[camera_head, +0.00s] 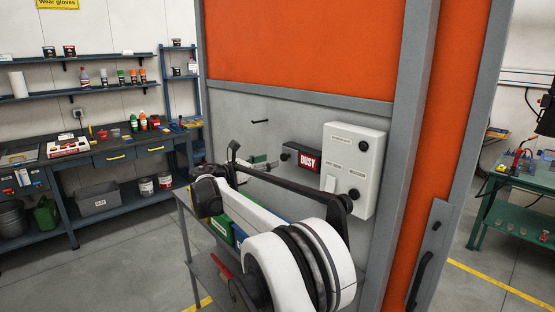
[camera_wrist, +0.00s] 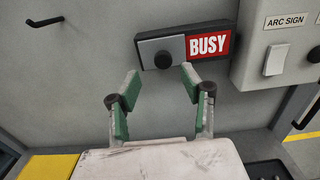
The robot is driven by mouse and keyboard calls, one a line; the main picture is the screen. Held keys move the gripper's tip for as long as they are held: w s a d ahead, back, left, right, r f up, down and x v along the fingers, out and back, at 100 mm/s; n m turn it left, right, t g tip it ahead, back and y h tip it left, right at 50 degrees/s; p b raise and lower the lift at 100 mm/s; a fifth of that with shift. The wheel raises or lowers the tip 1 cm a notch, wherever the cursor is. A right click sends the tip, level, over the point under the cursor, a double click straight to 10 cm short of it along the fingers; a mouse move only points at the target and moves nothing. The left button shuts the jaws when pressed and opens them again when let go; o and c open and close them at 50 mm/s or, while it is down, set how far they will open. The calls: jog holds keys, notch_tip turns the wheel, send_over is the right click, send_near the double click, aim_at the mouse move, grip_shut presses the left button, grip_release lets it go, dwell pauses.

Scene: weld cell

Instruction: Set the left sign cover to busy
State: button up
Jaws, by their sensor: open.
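One dark sign (camera_head: 293,151) on the grey wall panel shows a red panel (camera_head: 308,162) reading BUSY at its right end. In the head view my gripper (camera_head: 259,162) is partly hidden by my arm.
A white control box (camera_head: 352,165) with knobs and a switch stands right of the sign. Its switch (camera_wrist: 276,60) is labelled ARC SIGN. A black wall hook (camera_wrist: 45,21) sticks out at upper left. A workbench (camera_head: 115,150) stands at left.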

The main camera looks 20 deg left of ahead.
jog(key=v, duration=0.4)
jog(key=shift+s+a, duration=0.2)
jog(key=shift+s, duration=0.1)
